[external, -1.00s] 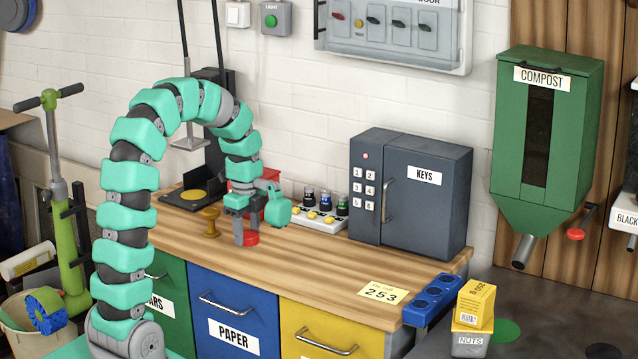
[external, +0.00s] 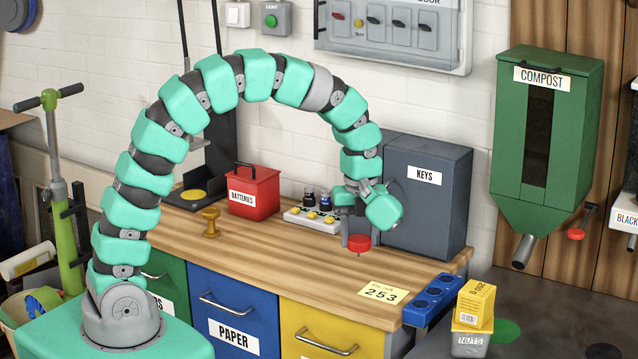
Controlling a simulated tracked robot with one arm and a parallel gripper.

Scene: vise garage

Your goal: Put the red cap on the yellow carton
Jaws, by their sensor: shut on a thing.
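The red cap (external: 359,243) is held at the lower end of my gripper (external: 358,238), above the right part of the wooden bench. My gripper is shut on it. A thin dark tip shows just under the cap. The yellow carton (external: 476,303) stands on a grey box labelled NUTS (external: 469,339), to the right of the bench and lower in the picture. The cap is up and to the left of the carton, well apart from it.
A blue holder with round openings (external: 434,294) sits at the bench's right end, beside the carton. A grey KEYS safe (external: 427,205) stands behind my gripper. A red BATTERIES box (external: 253,192) and a yellow note (external: 383,291) are on the bench.

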